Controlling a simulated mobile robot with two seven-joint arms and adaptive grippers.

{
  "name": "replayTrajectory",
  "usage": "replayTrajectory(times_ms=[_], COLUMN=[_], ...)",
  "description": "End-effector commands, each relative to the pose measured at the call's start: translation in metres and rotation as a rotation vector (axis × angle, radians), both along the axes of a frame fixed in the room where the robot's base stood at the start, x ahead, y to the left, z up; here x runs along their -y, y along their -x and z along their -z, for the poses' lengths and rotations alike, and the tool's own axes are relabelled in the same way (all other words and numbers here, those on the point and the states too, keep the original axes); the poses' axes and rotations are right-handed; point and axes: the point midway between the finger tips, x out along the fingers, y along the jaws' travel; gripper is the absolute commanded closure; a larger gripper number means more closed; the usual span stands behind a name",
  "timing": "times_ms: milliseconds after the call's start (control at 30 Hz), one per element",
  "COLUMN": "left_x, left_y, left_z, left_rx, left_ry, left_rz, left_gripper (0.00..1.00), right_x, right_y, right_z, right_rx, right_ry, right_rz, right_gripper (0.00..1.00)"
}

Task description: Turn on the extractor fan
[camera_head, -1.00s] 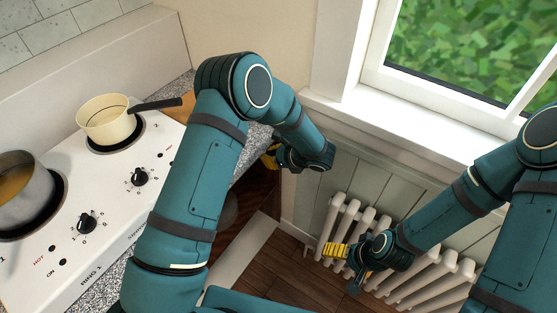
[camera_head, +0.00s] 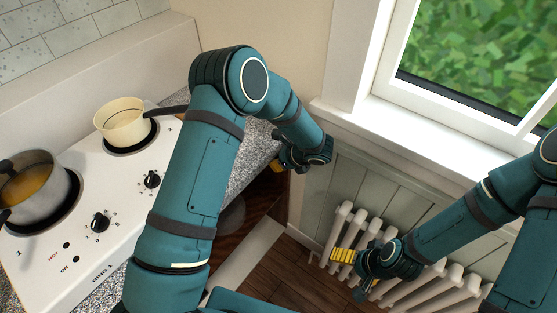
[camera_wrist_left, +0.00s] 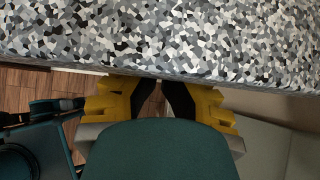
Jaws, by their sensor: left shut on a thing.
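No extractor fan or switch for one shows in either view. My left gripper (camera_head: 280,165) is at the end of the counter, low by its edge and partly hidden by my own wrist. In the left wrist view, its yellow fingers with black inner pads (camera_wrist_left: 162,92) reach under the edge of the speckled countertop (camera_wrist_left: 160,40). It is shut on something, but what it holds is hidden. My right gripper (camera_head: 343,256), with ribbed yellow fingers, hangs over the wooden floor by the radiator. I cannot tell whether it is open.
A white cooktop (camera_head: 85,225) stands at left with a cream saucepan (camera_head: 122,124) and a grey metal pot (camera_head: 45,200). A white radiator (camera_head: 343,222) stands under the window (camera_head: 475,60) at right. Bare wooden floor (camera_head: 283,275) shows between the counter and radiator.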

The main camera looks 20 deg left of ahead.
Motion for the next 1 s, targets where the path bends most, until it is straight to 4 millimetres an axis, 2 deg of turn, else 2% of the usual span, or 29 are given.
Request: replayTrajectory(times_ms=[33,400,833,1000], left_x=[-0.007,-0.008,-0.006,0.008], left_y=[-0.004,-0.006,-0.006,0.001], left_z=[-0.007,-0.024,-0.026,-0.020], left_rx=[0.011,0.017,0.017,0.002], left_ry=[-0.015,-0.019,-0.019,-0.009], left_rz=[-0.007,-0.005,-0.001,0.003], left_gripper=[1.00,1.00,1.00,1.00], right_x=[0.000,0.000,0.000,0.000], right_y=[0.000,0.000,-0.003,-0.002], right_z=[-0.001,-0.010,-0.011,-0.007], right_rx=[0.000,0.000,0.006,0.004], right_ry=[0.000,0.000,0.002,0.000], right_rz=[0.000,0.000,0.004,0.003], right_gripper=[0.07,0.07,0.07,0.07])
